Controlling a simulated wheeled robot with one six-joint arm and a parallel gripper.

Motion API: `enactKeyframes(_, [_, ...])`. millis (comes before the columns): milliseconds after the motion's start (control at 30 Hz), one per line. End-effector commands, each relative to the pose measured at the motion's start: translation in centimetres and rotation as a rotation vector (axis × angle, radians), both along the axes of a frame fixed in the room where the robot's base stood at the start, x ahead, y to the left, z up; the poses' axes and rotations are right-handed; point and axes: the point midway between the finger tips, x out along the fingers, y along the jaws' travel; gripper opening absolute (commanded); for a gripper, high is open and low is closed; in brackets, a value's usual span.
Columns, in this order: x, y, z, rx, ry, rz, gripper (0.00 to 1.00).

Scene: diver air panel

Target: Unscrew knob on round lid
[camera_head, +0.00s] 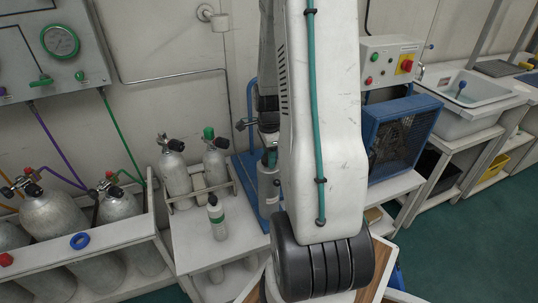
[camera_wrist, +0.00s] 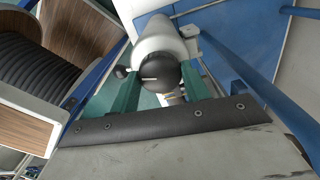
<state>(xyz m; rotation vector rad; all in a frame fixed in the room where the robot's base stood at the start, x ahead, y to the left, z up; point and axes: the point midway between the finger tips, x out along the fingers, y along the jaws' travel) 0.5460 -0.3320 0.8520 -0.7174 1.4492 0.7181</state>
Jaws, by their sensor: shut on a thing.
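A round black knob (camera_wrist: 158,70) with a short white mark faces the camera in the wrist view. It sits on the end of a pale, cylinder-shaped body (camera_wrist: 158,32). I cannot make out a separate lid rim under it. My gripper (camera_wrist: 161,82) has one green finger on each side of the knob and is shut on it. In the head view, my arm hides most of the gripper and the knob. A grey cylinder (camera_head: 268,190) shows just left of my arm there.
A blue stand (camera_head: 243,170) surrounds the cylinder. Small bottles (camera_head: 216,217) and tanks with valves (camera_head: 174,172) stand close on the left. A blue fan box (camera_head: 402,135) stands to the right, under a control box (camera_head: 390,62). Green floor (camera_head: 450,250) lies open at the lower right.

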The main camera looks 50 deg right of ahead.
Motion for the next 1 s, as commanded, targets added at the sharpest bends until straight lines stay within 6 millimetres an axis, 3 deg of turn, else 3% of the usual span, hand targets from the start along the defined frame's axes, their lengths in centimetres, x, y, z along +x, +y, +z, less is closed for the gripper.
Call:
enactKeyframes(400, [0.05,-0.04,0.07,-0.001,-0.002,0.175,0.23])
enactKeyframes(900, [0.04,-0.07,0.07,-0.002,-0.001,0.192,0.23])
enactKeyframes(933, [0.04,-0.07,0.07,-0.002,-0.001,0.192,0.55])
enactKeyframes(1000, [0.03,-0.06,0.07,-0.002,-0.001,0.192,0.68])
